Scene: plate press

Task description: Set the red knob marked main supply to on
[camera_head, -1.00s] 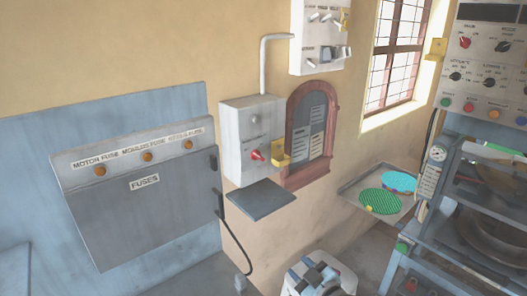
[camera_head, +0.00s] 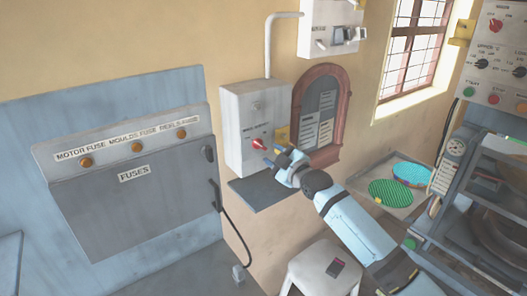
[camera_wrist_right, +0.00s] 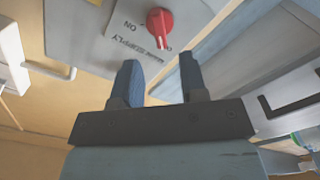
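The red knob (camera_head: 259,143) sits on the front of a grey wall box (camera_head: 243,112). In the right wrist view the knob (camera_wrist_right: 160,22) shows beside a plate lettered "ON" and "SUPPLY", the rest of the lettering being hard to read. My right gripper (camera_head: 273,156) is in front of the box, just right of and slightly below the knob in the head view. In the right wrist view its two blue fingers (camera_wrist_right: 160,82) are apart with nothing between them, and the knob lies beyond their tips. My left gripper is not in view.
A dark shelf (camera_head: 250,190) juts out below the box. A yellow part (camera_head: 282,134) is on the box's right side, beside a red-framed arched board (camera_head: 347,100). A white stool (camera_head: 326,270) stands below; the fuse panel (camera_head: 120,200) is to the left.

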